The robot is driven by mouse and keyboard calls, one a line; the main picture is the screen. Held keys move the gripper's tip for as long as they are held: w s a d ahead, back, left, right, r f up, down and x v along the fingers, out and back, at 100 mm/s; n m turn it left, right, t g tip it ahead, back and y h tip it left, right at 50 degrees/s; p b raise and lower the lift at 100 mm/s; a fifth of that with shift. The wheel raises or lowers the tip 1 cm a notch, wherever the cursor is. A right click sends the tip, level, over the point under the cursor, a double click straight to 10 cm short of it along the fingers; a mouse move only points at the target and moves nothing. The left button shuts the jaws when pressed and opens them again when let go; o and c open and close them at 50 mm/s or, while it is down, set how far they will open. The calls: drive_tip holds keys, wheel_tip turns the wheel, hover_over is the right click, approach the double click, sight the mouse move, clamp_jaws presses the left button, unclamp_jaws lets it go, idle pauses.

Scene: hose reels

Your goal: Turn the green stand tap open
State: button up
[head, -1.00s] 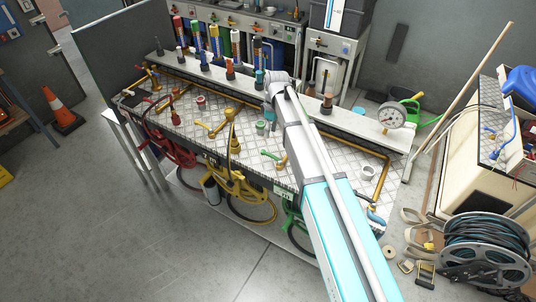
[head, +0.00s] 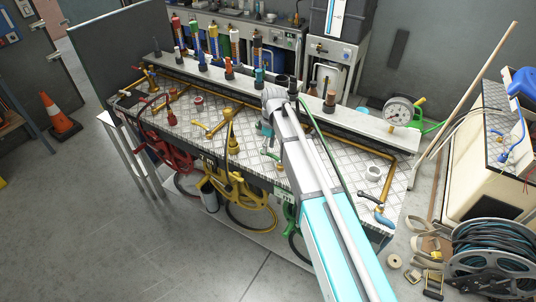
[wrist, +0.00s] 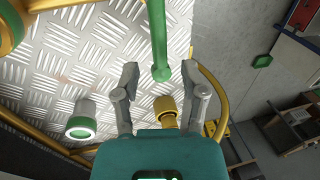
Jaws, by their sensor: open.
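The green tap handle (wrist: 158,45) shows in the wrist view as a straight bar. It runs down from the top edge and ends in a rounded tip between my fingers. A brass-yellow fitting (wrist: 166,112) lies below that tip, partly hidden by my gripper body. My gripper (wrist: 160,68) is open, one finger on each side of the handle's end. I see no clear contact, and the depth between them is hard to tell. In the head view the green handle (head: 270,155) shows small on the tread-plate bench, just below my gripper (head: 265,135).
The yellow tap (head: 230,130) is to the left on the bench, and a blue-handled tap (head: 383,217) to the right. A shelf with a pressure gauge (head: 399,111) runs along the back.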

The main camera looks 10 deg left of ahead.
drive_tip(key=shift+s+f+b, duration=0.1)
drive_tip(key=shift+f+b, duration=0.45)
drive_tip(key=shift+f, duration=0.25)
clamp_jaws()
